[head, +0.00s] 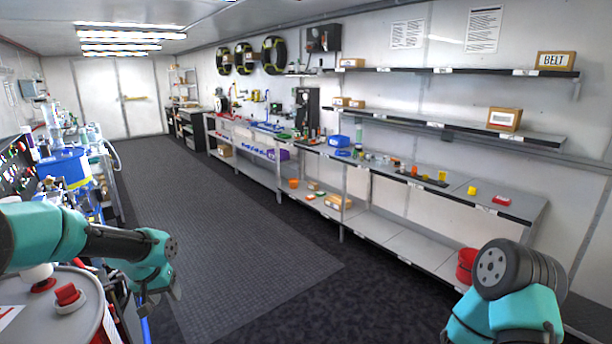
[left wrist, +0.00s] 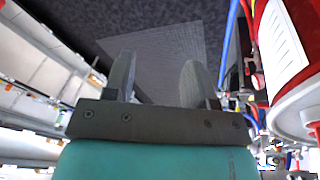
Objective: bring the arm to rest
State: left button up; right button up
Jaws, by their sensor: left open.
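My left arm comes in from the left in the head view, over a drum with a grey top (head: 40,305). My left gripper (head: 165,292) points down beside that drum, above the dark floor. In the left wrist view its two grey fingers stand apart (left wrist: 160,78), with nothing between them but a view of the floor mat. Part of my right arm shows at the lower right of the head view; its gripper is not seen.
A red and white cylinder (left wrist: 285,55) and a blue hose (left wrist: 228,45) are close right of the gripper in the left wrist view. A long shelf bench (head: 400,180) runs along the right wall. The matted aisle (head: 220,230) is clear.

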pick_arm(q)
jog(key=s+d+f+h, duration=0.1)
jog(key=s+d+f, duration=0.3)
jog(key=f, duration=0.4)
jog(key=s+d+f+g, duration=0.1)
jog(key=s+d+f, duration=0.3)
jog(key=f, duration=0.5)
jog(key=s+d+f+h, duration=0.1)
jog(key=s+d+f, duration=0.4)
jog(key=f, duration=0.3)
jog(key=s+d+f, duration=0.3)
jog(key=s+f, duration=0.3)
jog(key=s, duration=0.4)
jog(key=shift+f+g, duration=0.15)
jog(key=shift+g, duration=0.25)
